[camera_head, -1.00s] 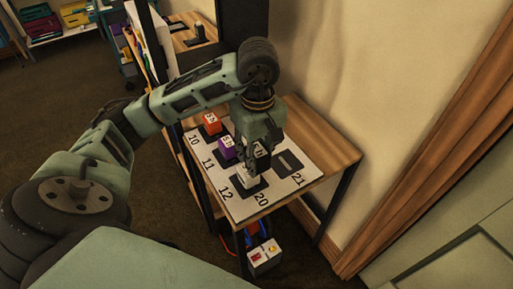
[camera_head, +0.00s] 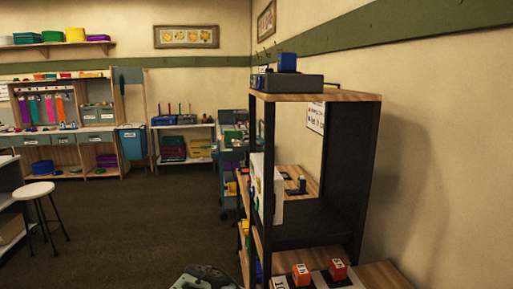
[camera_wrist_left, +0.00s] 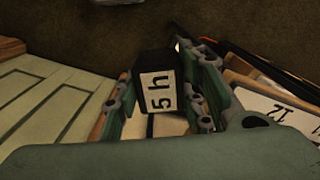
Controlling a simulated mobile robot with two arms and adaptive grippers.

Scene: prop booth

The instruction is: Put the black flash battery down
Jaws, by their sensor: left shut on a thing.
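The black flash battery (camera_wrist_left: 153,65) is a dark block with a white label reading "5 h". It sits between the fingers of my left gripper (camera_wrist_left: 160,95), which is shut on it, in the left wrist view. What lies directly under the battery is mostly hidden. In the head view only part of my left arm shows at the bottom edge, and the gripper and battery are out of frame. My right gripper is in neither view.
In the head view, an orange block (camera_head: 302,274) and a red block (camera_head: 338,270) sit at the bottom edge. A tall shelf (camera_head: 315,97) bears a grey box (camera_head: 285,82) with a blue block (camera_head: 287,62). A stool (camera_head: 38,191) stands left. Open floor (camera_head: 140,220) lies between.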

